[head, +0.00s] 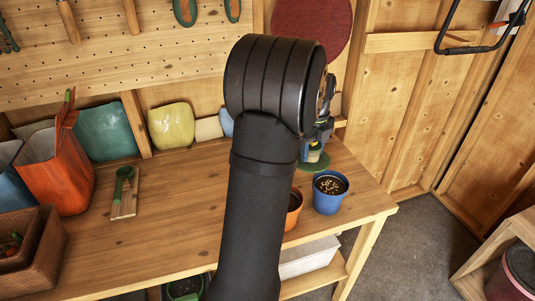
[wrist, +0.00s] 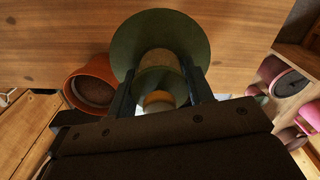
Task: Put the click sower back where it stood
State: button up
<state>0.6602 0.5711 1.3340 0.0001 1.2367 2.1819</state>
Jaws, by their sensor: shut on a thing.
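My gripper (head: 319,131) is mostly hidden behind my arm in the head view, low over the far right end of the bench. In the wrist view my gripper (wrist: 160,90) is shut on what looks like the click sower (wrist: 160,78), a green and pale yellow round-bodied thing between the fingers. A round green disc (head: 314,164) lies under it on the bench. The disc also shows in the wrist view (wrist: 157,24). I cannot tell whether the sower touches the disc.
A blue pot (head: 330,192) with speckled fill stands just in front of the disc. An orange pot (head: 293,209), partly behind my arm, stands beside it. A wooden tray (head: 117,210) with a green tool lies at left. The bench (head: 180,240) is clear between.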

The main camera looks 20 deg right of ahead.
jog(key=w+a+f+n, duration=0.1)
jog(key=w+f, duration=0.1)
jog(key=w+a+f, duration=0.2)
jog(key=w+f, duration=0.1)
jog(key=w+a+f+n, duration=0.1)
jog(key=w+a+f, duration=0.1)
jog(key=w+f, duration=0.1)
jog(key=shift+f+n, duration=0.1)
jog(key=shift+n, duration=0.2)
jog(key=shift+f, duration=2.15)
jog(key=shift+f, duration=0.15)
jog(key=o, duration=1)
notch_tip(320, 180, up, 12)
